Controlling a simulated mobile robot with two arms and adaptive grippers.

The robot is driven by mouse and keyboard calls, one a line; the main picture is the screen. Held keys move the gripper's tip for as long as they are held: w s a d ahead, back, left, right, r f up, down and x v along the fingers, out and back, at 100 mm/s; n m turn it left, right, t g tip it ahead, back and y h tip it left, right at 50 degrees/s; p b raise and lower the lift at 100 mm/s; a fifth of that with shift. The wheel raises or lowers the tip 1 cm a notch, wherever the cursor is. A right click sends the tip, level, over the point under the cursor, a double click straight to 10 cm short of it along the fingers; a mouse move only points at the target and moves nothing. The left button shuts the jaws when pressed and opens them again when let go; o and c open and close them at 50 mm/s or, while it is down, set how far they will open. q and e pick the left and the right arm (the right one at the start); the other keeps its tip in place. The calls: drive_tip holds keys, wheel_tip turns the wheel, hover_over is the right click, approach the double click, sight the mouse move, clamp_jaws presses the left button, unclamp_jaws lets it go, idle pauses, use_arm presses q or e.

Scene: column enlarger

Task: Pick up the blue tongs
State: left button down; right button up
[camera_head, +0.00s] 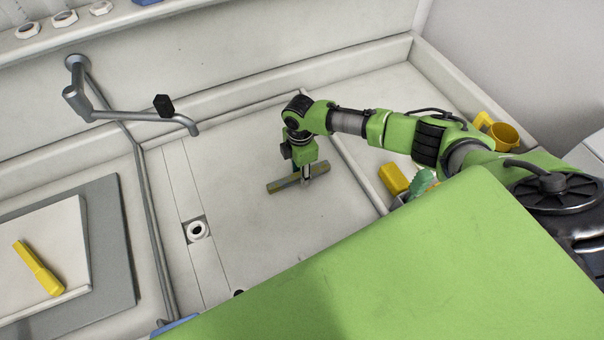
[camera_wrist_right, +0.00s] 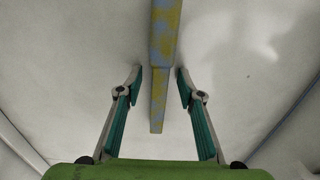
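A long narrow tool, blue-grey with yellow patches, lies flat on the pale floor of the sink basin; I take this to be the blue tongs (camera_head: 282,186). It runs lengthwise through the middle of the right wrist view (camera_wrist_right: 161,60). My right gripper (camera_head: 306,180) points down at the tool in the head view. In the wrist view my right gripper (camera_wrist_right: 158,84) is open, its fingers one on each side of the tool's near part, with gaps on both sides. Its exact height above the tool is unclear. My left gripper is not in view.
A grey faucet (camera_head: 140,116) reaches over the basin (camera_head: 250,240) from the left. A drain (camera_head: 197,231) lies left of the tool. A yellow object (camera_head: 38,268) lies on a board at left. A yellow mug (camera_head: 502,135) and a yellow object (camera_head: 393,178) stand at right.

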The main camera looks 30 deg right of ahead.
clamp_jaws()
drive_tip(key=shift+r, duration=0.1)
